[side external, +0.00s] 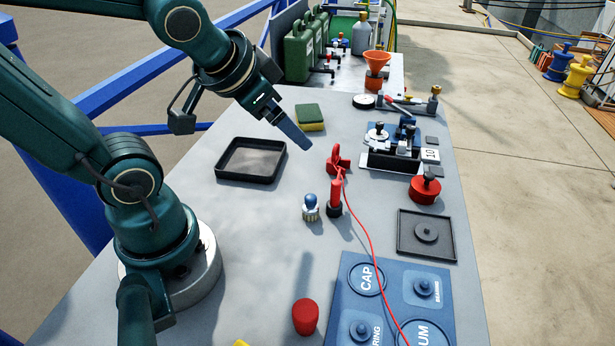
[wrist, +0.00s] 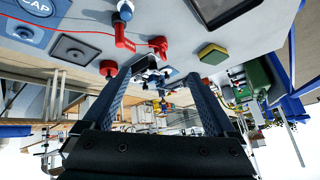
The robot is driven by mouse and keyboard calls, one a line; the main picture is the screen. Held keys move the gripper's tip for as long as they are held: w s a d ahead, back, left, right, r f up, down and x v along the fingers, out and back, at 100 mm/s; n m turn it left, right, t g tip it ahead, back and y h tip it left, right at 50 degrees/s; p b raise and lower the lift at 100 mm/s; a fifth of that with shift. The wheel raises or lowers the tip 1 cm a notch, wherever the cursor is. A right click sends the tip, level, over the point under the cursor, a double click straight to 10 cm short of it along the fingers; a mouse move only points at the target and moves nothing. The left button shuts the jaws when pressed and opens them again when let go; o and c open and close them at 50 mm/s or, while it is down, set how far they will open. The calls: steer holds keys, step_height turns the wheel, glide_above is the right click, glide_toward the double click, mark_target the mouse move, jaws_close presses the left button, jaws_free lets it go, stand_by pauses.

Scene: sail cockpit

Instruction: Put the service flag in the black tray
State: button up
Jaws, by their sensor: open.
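I see no piece that is plainly a service flag. A red piece with a loop-like end (side external: 338,161) lies on the grey table near the middle, close to a red cylinder (side external: 335,193) with a dark base. Both also show in the wrist view, the looped piece (wrist: 159,44) and the cylinder (wrist: 122,38). The empty black tray (side external: 221,174) lies flat left of centre, and its edge shows at the top of the wrist view (wrist: 212,27). My gripper (side external: 303,143) is open and empty, above the table between the tray and the red piece.
A blue-topped piece (side external: 310,207) stands left of the red cylinder. A thin red cord (side external: 373,255) runs forward over the blue labelled board (side external: 392,292). A dark square tray (side external: 404,248) holds a round part. A red knob (side external: 305,317) stands in front.

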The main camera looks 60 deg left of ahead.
steer(key=s+d+h, duration=0.1)
steer(key=s+d, duration=0.1)
steer(key=s+d+g+h, duration=0.1)
steer(key=s+d, duration=0.2)
steer(key=d, duration=0.1)
steer(key=shift+s+f+h, duration=0.25)
steer(key=shift+s+h, duration=0.15)
steer(key=c, duration=0.3)
steer(key=n+g, duration=0.3)
steer(key=g, duration=0.1)
glide_above(334, 204)
step_height(334, 204, down, 4)
steer(key=shift+w+a+f, duration=0.1)
steer(key=shift+n+g, duration=0.3)
steer(key=shift+g, duration=0.6)
steer(key=f, duration=0.5)
steer(key=shift+w+a+f, duration=0.15)
steer(key=shift+w+a, duration=0.05)
steer(key=shift+w, duration=0.1)
steer(key=shift+s+f, duration=0.15)
steer(key=shift+f, duration=2.55)
